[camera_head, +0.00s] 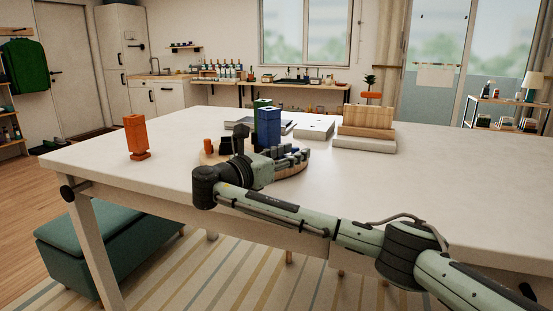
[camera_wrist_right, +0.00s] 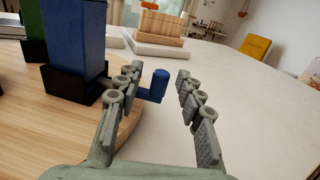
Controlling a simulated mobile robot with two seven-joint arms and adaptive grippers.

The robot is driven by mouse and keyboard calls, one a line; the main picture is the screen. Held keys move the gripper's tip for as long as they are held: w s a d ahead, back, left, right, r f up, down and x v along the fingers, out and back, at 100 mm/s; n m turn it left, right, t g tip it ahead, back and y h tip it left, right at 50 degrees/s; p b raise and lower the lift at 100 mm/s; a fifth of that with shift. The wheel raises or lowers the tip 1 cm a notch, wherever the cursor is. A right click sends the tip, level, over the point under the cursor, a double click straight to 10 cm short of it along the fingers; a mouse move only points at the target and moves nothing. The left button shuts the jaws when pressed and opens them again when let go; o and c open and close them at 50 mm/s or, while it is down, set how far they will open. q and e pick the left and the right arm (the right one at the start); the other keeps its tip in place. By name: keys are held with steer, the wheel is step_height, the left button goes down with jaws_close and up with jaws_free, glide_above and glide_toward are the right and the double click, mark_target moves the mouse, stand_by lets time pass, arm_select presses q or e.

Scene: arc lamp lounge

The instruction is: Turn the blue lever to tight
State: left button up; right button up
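A tall blue block (camera_wrist_right: 75,38) on a black base (camera_wrist_right: 72,84) stands on a round wooden board (camera_wrist_right: 25,120) on the table; the block also shows in the head view (camera_head: 267,127). A short blue lever knob (camera_wrist_right: 158,86) sticks out to the right of the base. Part of the lever's arm is hidden behind the left finger. My right gripper (camera_wrist_right: 157,85) is open, with the knob between its fingertips, nearer the left finger; a gap shows on the right. In the head view the right gripper (camera_head: 290,154) is low beside the blue block. My left gripper is not in view.
A green block (camera_head: 262,103) stands behind the blue one. A separate orange block (camera_head: 136,132) stands at the table's left. Wooden blocks on a pale slab (camera_head: 364,143) and flat grey items (camera_head: 314,130) lie behind. The right of the white table (camera_head: 455,185) is clear.

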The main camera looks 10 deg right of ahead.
steer(key=v, duration=1)
steer(key=shift+s+a, duration=0.3)
